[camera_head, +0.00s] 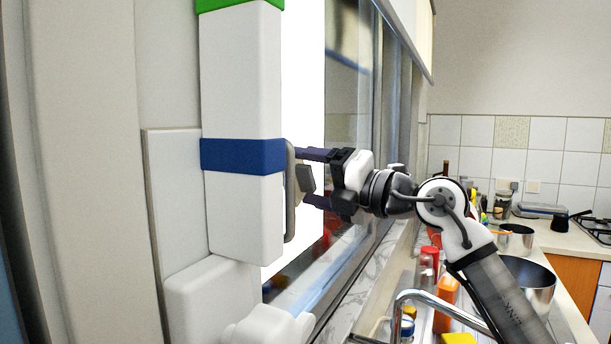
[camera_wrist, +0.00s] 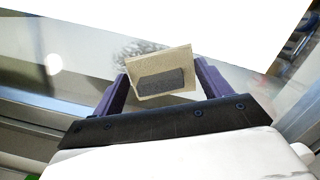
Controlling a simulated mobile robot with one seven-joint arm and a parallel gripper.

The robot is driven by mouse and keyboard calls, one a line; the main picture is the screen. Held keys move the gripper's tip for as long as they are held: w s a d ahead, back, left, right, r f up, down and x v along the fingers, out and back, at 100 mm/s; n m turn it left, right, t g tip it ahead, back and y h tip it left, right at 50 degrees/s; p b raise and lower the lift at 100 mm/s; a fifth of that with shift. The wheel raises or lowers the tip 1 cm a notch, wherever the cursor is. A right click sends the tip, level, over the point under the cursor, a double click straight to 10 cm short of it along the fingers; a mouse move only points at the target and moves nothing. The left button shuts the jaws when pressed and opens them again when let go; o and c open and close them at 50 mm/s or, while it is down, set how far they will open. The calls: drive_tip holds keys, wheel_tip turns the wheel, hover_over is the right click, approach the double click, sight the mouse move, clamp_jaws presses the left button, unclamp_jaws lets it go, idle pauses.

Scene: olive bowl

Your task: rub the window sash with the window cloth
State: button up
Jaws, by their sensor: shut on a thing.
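My gripper (camera_head: 308,178) has purple fingers and is shut on the window cloth (camera_head: 290,205), a thin grey-beige pad seen nearly edge-on in the head view. In the wrist view, the window cloth (camera_wrist: 175,60) is a beige rectangle with a dark grey block on it, between my gripper's fingers (camera_wrist: 160,76). The window sash (camera_head: 376,95) is a grey frame with glass behind and beside my gripper in the head view. The sash's pale glass and rail (camera_wrist: 35,114) show beyond the cloth in the wrist view. I cannot tell whether the cloth touches the sash.
Below my arm are a tap (camera_head: 412,297), an orange container (camera_head: 446,303) and a red-topped jar (camera_head: 428,262). Metal pots (camera_head: 534,282) stand on the counter at right, with a hob (camera_head: 592,228) further back. A pale wall panel stands at the left.

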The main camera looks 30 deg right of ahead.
sight(300, 172)
drive_tip(key=shift+w+r, duration=0.2)
drive_tip(key=shift+r, duration=0.6)
drive_tip(key=shift+s+a+f+b, duration=0.1)
drive_tip(key=shift+s+a+b, duration=0.4)
drive_tip(key=shift+a, duration=0.25)
drive_tip(key=shift+s+a+b, duration=0.35)
drive_tip(key=shift+a+b, duration=0.15)
drive_tip(key=shift+a, duration=0.2)
drive_tip(key=shift+s+a, duration=0.1)
drive_tip(key=shift+a, duration=0.05)
drive_tip(key=shift+w+d+r+p, duration=0.3)
drive_tip(key=shift+d+r+p, duration=0.05)
drive_tip(key=shift+d+p, duration=0.2)
drive_tip(key=shift+w+d+r+p, duration=0.35)
drive_tip(key=shift+d+p, duration=0.15)
drive_tip(key=shift+d, duration=0.1)
drive_tip(key=shift+w+d+r+p, duration=0.3)
drive_tip(key=shift+d+p, duration=0.2)
drive_tip(key=shift+d, duration=0.05)
drive_tip(key=w+d+p, duration=0.2)
drive_tip(key=d, duration=0.1)
